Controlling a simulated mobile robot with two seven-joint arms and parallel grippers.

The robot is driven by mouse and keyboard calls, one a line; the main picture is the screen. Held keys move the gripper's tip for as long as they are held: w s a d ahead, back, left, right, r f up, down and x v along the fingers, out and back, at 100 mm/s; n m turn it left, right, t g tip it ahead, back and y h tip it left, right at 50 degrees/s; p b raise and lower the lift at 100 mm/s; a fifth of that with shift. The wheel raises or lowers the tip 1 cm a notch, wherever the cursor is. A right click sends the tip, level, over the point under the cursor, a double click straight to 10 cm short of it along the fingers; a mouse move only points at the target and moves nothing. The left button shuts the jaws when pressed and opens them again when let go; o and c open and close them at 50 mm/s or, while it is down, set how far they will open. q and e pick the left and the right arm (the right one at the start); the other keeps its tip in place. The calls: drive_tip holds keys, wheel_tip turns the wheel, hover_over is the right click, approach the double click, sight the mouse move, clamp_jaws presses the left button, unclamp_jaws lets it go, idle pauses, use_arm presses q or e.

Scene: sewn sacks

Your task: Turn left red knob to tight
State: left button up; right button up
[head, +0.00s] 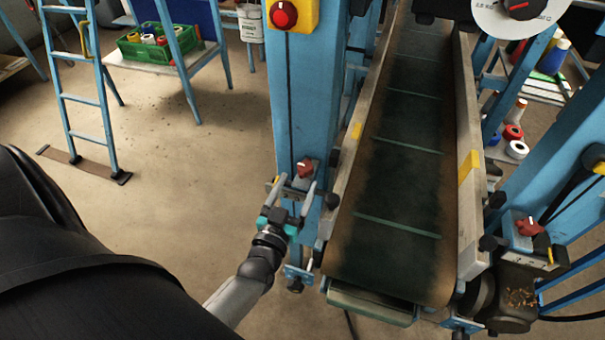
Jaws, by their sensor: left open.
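The left red knob (305,167) sits on a small plate on the blue column, left of the conveyor. My left gripper (294,186) is open just below and in front of it, with one finger to each side in the picture. I cannot tell whether the fingers touch the knob. A second red knob (528,226) is on the right side of the conveyor, on a blue post. My right gripper is not in view.
The conveyor belt (400,160) runs away from me between metal side rails. A red emergency button (284,14) on a yellow box is higher on the blue column (287,100). A blue ladder (85,90) and a green crate (160,47) stand at the left. The floor between is clear.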

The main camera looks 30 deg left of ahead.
sight(301, 178)
use_arm(q)
drive_tip(key=shift+x, duration=2.15)
clamp_jaws()
